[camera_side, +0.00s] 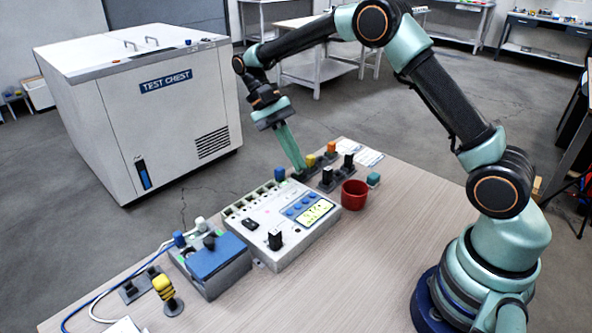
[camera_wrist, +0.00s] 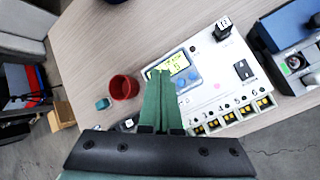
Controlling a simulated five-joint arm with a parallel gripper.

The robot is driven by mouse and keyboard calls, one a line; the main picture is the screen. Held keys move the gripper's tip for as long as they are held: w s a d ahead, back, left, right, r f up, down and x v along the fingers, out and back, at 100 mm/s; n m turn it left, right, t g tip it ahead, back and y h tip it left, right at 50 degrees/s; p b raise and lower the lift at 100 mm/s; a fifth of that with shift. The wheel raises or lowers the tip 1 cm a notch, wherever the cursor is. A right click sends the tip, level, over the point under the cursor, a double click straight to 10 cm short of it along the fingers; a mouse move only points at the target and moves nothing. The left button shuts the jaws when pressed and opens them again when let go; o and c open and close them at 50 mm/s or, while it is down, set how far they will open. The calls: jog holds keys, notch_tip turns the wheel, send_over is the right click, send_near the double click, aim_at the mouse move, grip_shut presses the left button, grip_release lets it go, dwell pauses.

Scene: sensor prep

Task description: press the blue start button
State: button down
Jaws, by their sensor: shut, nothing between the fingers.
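A white instrument (camera_side: 262,222) with a lit yellow display (camera_side: 315,211) lies on the table. In the wrist view my gripper (camera_wrist: 159,75) overlaps the instrument's edge near the display.
A red cup (camera_side: 354,194) and a small teal block (camera_side: 374,179) stand right of the instrument. Several parts in dark holders (camera_side: 327,178) stand behind it. A blue-topped box (camera_side: 216,260) and a yellow-capped part (camera_side: 165,290) are at the left. The front table is clear.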

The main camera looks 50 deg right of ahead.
aim_at(296, 205)
jog(key=shift+f, duration=4.2)
jog(key=shift+f, duration=0.1)
jog(key=shift+d+f, duration=0.1)
jog(key=shift+f, duration=0.25)
jog(key=shift+f, duration=0.35)
jog(key=shift+r, duration=0.8)
jog(key=shift+r, duration=2.5)
